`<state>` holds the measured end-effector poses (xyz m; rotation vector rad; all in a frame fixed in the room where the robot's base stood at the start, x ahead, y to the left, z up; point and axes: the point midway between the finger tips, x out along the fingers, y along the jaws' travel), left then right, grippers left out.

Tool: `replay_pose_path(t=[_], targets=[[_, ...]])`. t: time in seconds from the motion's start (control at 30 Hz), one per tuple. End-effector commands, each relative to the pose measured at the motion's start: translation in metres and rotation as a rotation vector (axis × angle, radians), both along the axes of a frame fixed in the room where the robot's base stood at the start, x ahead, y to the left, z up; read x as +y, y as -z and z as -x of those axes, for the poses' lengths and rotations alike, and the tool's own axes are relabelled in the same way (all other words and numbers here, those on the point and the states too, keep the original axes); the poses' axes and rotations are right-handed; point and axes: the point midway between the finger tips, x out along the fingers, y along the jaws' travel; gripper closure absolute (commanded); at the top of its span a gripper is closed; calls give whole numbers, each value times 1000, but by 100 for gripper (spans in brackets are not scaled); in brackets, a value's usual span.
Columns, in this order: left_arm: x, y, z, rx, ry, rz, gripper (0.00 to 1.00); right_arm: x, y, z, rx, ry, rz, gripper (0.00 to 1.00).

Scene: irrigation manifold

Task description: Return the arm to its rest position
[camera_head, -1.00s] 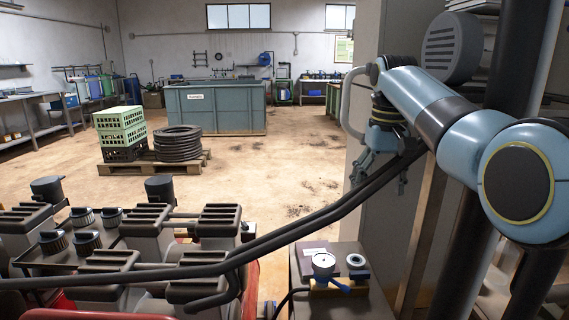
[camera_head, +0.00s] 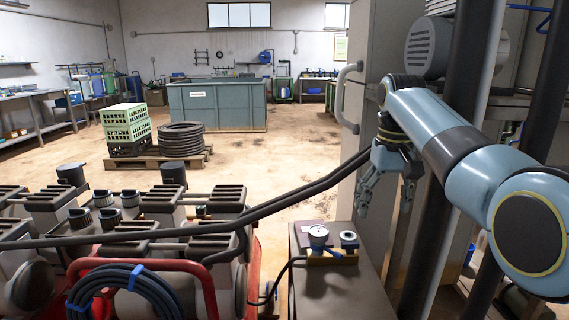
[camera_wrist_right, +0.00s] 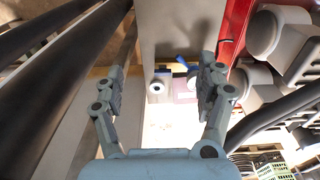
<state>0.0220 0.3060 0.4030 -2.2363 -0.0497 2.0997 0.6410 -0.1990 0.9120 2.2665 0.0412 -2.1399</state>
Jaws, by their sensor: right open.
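My right arm comes in from the right in the head view. Its gripper (camera_head: 383,198) hangs with its fingers pointing down, beside the tall grey cabinet and above and behind the small bench with the gauge. The fingers are apart with nothing between them. In the right wrist view the gripper (camera_wrist_right: 161,78) is also open and empty, with the gauge block beyond and below its fingertips. My left gripper is not in view.
A dark hose (camera_head: 290,208) runs across in front of the manifold valves. A gauge (camera_head: 318,235) stands on the small bench (camera_head: 345,285). A grey cabinet (camera_head: 375,55) with a handle is close to the right arm. A blue hose coil (camera_head: 135,292) hangs at the lower left. Open floor lies behind.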

Motion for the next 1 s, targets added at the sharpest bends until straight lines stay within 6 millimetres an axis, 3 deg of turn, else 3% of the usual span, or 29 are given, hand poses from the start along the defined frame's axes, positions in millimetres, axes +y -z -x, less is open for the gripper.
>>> replay_pose_path(t=[0.13,0.27,0.47,0.57,0.7,0.8,1.0], targets=[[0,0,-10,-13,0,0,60,-8,24,15,-11,11,0,27],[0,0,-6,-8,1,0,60,-17,50,35,-24,23,3,27],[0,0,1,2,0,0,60,-36,96,87,-55,42,15,27],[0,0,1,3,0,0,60,-48,122,131,-77,49,29,27],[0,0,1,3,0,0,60,-65,144,213,-118,44,54,27],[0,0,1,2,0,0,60,-70,144,263,-146,32,68,27],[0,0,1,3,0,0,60,-74,131,328,-180,5,82,27]])
